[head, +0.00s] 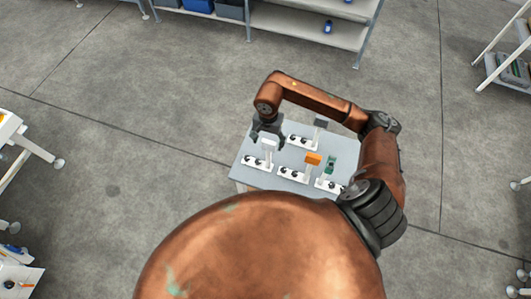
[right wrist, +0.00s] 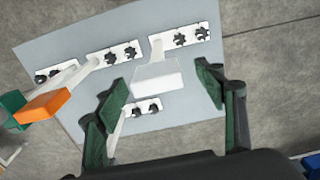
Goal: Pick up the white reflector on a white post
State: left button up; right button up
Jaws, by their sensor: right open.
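The white reflector (head: 268,144) is a small white block on a white post, rising from a white base with black knobs at the left of the grey table. In the right wrist view the white reflector (right wrist: 158,76) shows between the two spread fingers. My right gripper (head: 266,131) is open and empty, reaching down just behind the reflector in the head view. Its dark green fingers (right wrist: 162,80) stand apart on either side of the reflector in the wrist picture; whether they are level with it I cannot tell. My left gripper is out of view.
Shelving (head: 300,30) stands at the back. Open concrete floor surrounds the table.

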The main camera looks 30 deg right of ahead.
jog(key=f, duration=0.3)
jog(key=shift+s+d+p, duration=0.2)
jog(key=shift+p, duration=0.15)
jog(key=shift+w+f, duration=0.1)
jog(key=c, duration=1.5)
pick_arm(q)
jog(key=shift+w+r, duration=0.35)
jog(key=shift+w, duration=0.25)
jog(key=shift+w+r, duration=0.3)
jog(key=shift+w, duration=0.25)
pick_arm(e)
grip_shut()
